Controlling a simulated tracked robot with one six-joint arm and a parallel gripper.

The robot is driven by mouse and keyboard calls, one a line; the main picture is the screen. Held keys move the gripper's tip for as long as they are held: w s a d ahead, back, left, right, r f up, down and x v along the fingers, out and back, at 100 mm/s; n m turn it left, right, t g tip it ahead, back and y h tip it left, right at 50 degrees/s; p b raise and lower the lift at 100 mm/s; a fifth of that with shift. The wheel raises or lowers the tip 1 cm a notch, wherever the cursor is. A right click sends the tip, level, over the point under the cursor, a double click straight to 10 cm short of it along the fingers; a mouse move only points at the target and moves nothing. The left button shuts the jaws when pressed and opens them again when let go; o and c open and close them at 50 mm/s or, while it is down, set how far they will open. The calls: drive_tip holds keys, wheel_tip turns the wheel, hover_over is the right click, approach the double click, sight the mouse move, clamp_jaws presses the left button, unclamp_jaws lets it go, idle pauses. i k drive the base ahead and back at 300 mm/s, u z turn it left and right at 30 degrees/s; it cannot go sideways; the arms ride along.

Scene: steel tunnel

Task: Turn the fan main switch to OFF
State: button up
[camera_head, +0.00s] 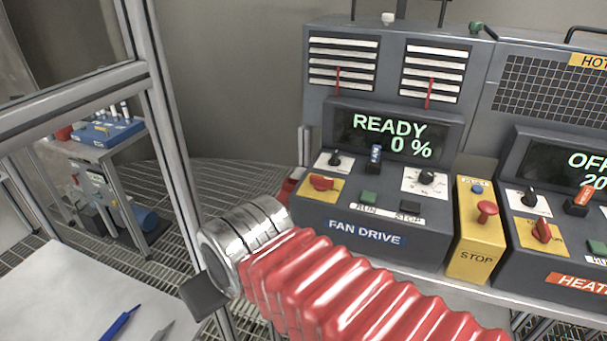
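The fan main switch (321,183) is a red rotary handle on a yellow plate, at the left of the sloping panel of the grey FAN DRIVE console (410,238). Its handle lies roughly sideways; its label is too small to read. The fan display (393,134) reads READY and 0 %. I see no gripper fingers. A red ribbed bellows (345,290) with a silver collar (243,238) crosses the lower middle, in front of the console's lower left. I cannot tell whether it is mine.
On the fan panel are a black knob (426,176), a green button (369,196) and a dark button (410,206). A yellow STOP box (476,240) separates it from the heater console, with a similar red switch (541,231). A metal frame post (170,120) stands left.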

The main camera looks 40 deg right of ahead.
sight(321, 183)
drive_tip(key=u, duration=0.85)
drive_tip(key=k, duration=1.2)
drive_tip(key=z, duration=0.6)
drive_tip(key=i, duration=1)
drive_tip(key=z, duration=0.05)
